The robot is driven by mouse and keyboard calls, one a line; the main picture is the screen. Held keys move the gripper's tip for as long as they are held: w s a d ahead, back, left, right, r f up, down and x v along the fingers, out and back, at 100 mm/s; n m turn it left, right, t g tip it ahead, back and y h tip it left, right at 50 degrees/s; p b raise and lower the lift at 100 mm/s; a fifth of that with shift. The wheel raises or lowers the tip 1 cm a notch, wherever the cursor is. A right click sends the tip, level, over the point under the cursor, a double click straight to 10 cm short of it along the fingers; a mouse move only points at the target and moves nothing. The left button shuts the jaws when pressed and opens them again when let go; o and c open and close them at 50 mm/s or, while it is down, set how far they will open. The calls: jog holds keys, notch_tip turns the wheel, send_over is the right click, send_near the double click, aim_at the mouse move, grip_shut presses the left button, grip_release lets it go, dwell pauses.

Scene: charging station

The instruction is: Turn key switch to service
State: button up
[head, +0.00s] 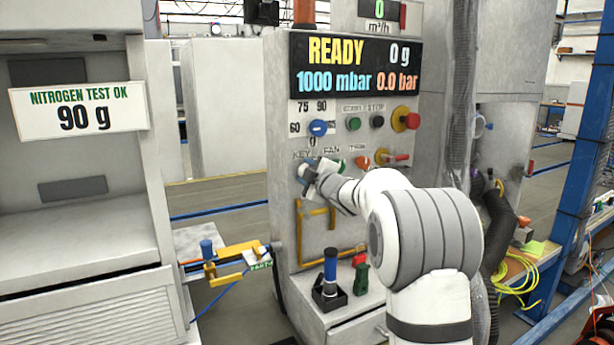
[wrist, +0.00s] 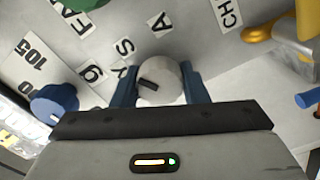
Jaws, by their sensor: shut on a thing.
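The key switch (wrist: 158,88) is a round grey knob with a short dark bar on its face, seen in the wrist view. The dark bar lies slanted, nearly across the picture; I cannot tell which letter it points to. Letter plates S (wrist: 125,48) and A (wrist: 160,25) are on the panel above it. My gripper (wrist: 162,82) is shut on the key switch, with one blue finger on each side. In the head view my gripper (head: 318,176) is at the panel's left side under the KEY label (head: 300,154), and it hides the switch.
A blue selector knob (wrist: 55,103) is close left of my gripper; it also shows in the head view (head: 318,127). Green (head: 353,124) and black (head: 377,122) buttons and a red mushroom button (head: 411,121) are to the right. The display (head: 355,66) reads READY.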

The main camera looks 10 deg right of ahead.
dwell(0.3)
jog(key=o, duration=1)
jog(key=shift+c, duration=0.2)
jog(key=v, duration=0.7)
jog(key=shift+s, duration=0.35)
jog(key=shift+d, duration=0.1)
